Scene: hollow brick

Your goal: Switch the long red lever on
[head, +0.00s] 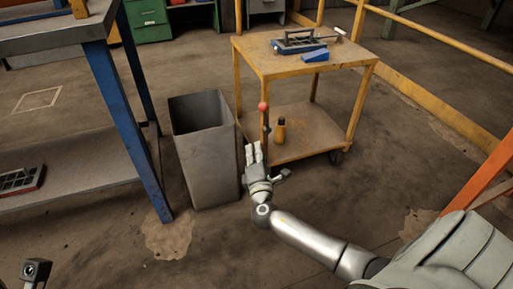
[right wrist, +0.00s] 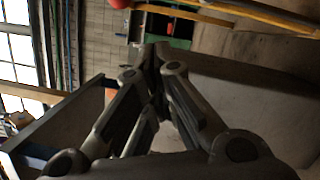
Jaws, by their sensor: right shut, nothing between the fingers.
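The lever has a round red knob (head: 263,106) on a thin dark rod (head: 266,126), standing upright in front of the yellow cart. The red knob also shows at the top edge of the right wrist view (right wrist: 120,3). My right gripper (head: 253,150) is shut and empty, just below and slightly left of the knob in the head view. Its closed fingertips (right wrist: 152,58) show in the right wrist view, with the knob beyond and to the upper left. I cannot tell whether it touches the rod. The lever's base is hidden. Only a small grey part of my left arm shows at bottom left.
A grey open bin (head: 205,150) stands just left of my right gripper. The yellow cart (head: 290,68) with tools on top is behind the lever. A blue-legged workbench (head: 105,120) is at left, an orange rail (head: 480,180) at right. The floor in front is clear.

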